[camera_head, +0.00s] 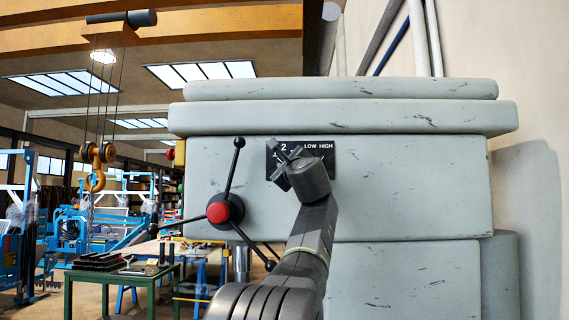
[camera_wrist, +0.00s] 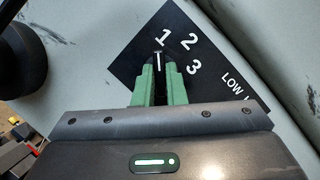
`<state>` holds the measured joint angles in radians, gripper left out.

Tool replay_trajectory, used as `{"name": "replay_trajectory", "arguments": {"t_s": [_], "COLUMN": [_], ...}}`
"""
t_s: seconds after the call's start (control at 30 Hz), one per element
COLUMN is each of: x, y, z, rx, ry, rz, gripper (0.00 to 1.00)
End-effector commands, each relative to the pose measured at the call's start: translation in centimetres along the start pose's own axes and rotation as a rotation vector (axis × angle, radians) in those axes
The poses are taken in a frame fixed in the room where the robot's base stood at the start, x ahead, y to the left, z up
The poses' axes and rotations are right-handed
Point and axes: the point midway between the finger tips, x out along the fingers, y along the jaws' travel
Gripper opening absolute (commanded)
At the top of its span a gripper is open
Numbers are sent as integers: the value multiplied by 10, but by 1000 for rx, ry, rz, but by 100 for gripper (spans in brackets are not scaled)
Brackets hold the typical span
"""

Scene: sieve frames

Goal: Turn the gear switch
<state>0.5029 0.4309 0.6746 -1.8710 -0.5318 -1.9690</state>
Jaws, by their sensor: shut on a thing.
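The gear switch (camera_wrist: 157,58) is a small dark knob with a white pointer line, set on a black label plate (camera_wrist: 213,58) marked 1, 2 and 3. Its pointer appears to lie near the 1. My gripper (camera_wrist: 160,72) has its green fingers on both sides of the switch and is shut on it. In the head view my gripper (camera_head: 285,154) is at the same plate (camera_head: 322,150), on the front of a grey machine (camera_head: 400,190). The switch is mostly hidden there by my gripper.
A three-armed black handle with a red hub (camera_head: 218,212) stands just left of my gripper, and a dark rounded part (camera_wrist: 20,50) shows left in the wrist view. LOW and HIGH marks sit on the plate's right. A green table (camera_head: 115,275) stands at lower left.

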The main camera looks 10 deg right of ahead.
Motion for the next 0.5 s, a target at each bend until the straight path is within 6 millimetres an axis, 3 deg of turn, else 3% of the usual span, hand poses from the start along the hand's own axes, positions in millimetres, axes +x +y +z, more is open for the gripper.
{"name": "replay_trajectory", "arguments": {"t_s": [0.5], "x": [0], "y": [0], "z": [0], "rx": [-38], "ry": [1], "rz": [16], "gripper": [0]}}
